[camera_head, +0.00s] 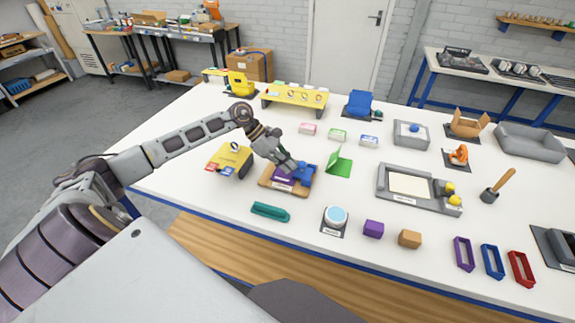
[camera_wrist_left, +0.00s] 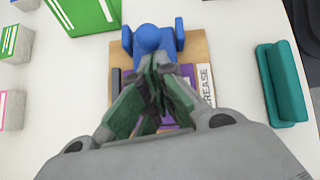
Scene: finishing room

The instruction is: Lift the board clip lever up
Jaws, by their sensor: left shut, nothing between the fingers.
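The wooden clip board (camera_head: 268,183) lies on the white table, with a blue clip lever (camera_head: 303,173) at its right end and a purple piece (camera_head: 283,175) beside it. In the left wrist view the blue lever (camera_wrist_left: 150,38), with its rounded knob, is just beyond the fingertips, and the board (camera_wrist_left: 115,58) shows around it. My left gripper (camera_head: 289,165) is shut and empty, low over the board near the lever. Its closed fingers also show in the left wrist view (camera_wrist_left: 157,64) and hide part of the purple piece. I cannot tell whether they touch the lever. My right gripper is out of view.
A yellow box (camera_head: 230,158) stands left of the board and a green hinged piece (camera_head: 340,163) to its right. A teal holder (camera_head: 270,212) lies in front. Small labelled boxes (camera_head: 338,135) stand behind. Bare table separates these things.

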